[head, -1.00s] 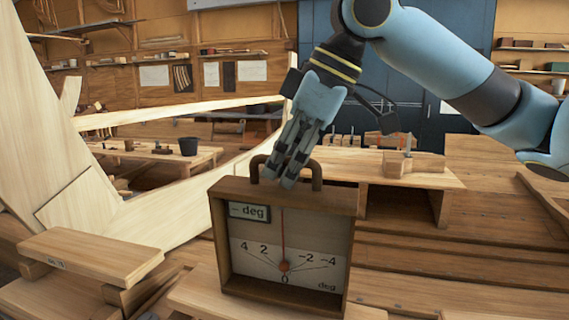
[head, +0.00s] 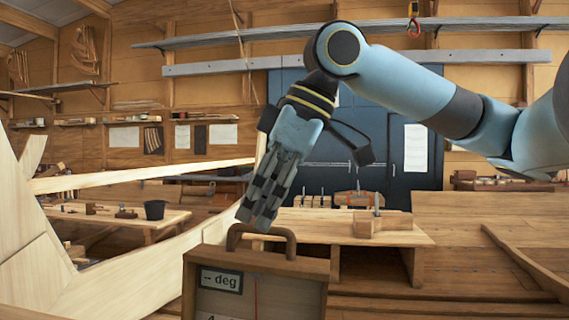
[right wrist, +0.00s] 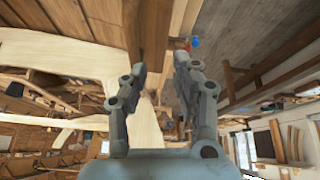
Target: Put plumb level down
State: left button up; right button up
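The plumb level (head: 258,263) is a brown wooden box with a pale dial face, a "-- deg" display and a dark arched handle (head: 289,240) on top. It stands upright at the bottom of the head view, its lower part cut off by the frame edge. My right gripper (head: 258,213) points down just above the handle, its fingertips close to the top of the arch; I cannot tell whether they touch it. In the right wrist view its two fingers (right wrist: 160,75) stand apart with nothing between them. My left gripper is not in view.
A wooden bench (head: 345,226) with clamps and blocks lies behind the level. Pale curved hull timbers (head: 150,255) rise at the left. A table (head: 110,216) with a black bucket (head: 155,209) stands farther back. Blue cabinets and shelves line the back wall.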

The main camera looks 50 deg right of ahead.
jog(key=b+v, duration=0.2)
jog(key=v, duration=0.6)
dwell(0.4)
